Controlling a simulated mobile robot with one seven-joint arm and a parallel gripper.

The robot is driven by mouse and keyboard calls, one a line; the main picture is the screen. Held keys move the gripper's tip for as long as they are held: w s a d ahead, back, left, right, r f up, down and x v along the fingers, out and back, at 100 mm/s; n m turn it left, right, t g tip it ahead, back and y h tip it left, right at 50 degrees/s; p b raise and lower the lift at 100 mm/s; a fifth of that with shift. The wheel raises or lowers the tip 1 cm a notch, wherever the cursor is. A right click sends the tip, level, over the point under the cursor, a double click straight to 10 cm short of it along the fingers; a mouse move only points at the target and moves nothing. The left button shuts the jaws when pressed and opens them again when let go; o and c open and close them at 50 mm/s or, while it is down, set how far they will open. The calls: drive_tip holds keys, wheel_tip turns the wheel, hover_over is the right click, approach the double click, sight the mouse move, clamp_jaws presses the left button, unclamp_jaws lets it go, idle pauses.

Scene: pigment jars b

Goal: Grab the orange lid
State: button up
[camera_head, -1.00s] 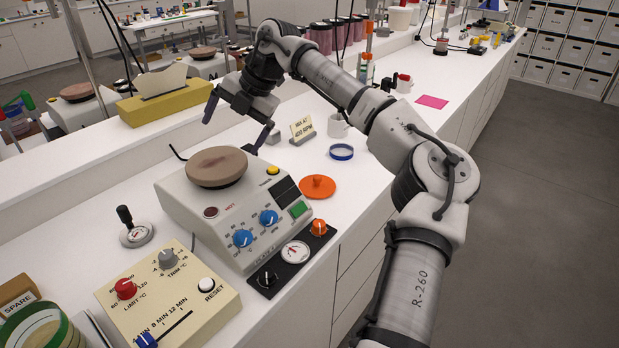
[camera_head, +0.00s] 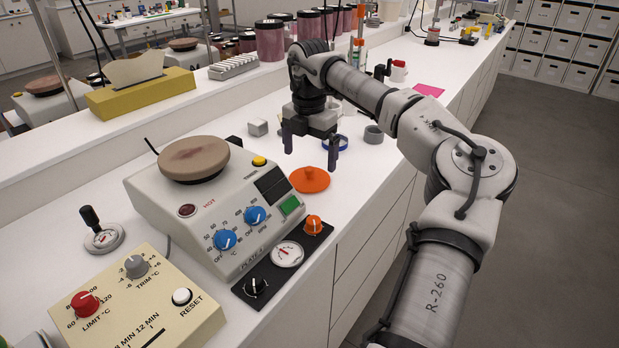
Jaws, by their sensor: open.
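The orange lid (camera_head: 309,181) is a flat round disc with a small knob on top. It lies on the white counter just right of the hot plate unit. My gripper (camera_head: 311,160) points down above and slightly behind the lid, its two dark fingers spread apart and empty. The right fingertip overlaps the far side of the lid's area in the picture. I cannot tell the exact height of the fingertips over the counter.
The hot plate unit (camera_head: 215,205) with its brown round top (camera_head: 194,158) stands left of the lid. A blue ring (camera_head: 341,142) lies partly behind my gripper, with a grey ring (camera_head: 373,135) beside it. A small grey block (camera_head: 258,127) stands behind. The counter's front edge is close on the right.

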sight(310, 168)
wheel_tip(310, 168, down, 5)
drive_tip(key=shift+f+p, duration=0.1)
drive_tip(key=shift+p, duration=0.7)
drive_tip(key=c, duration=0.7)
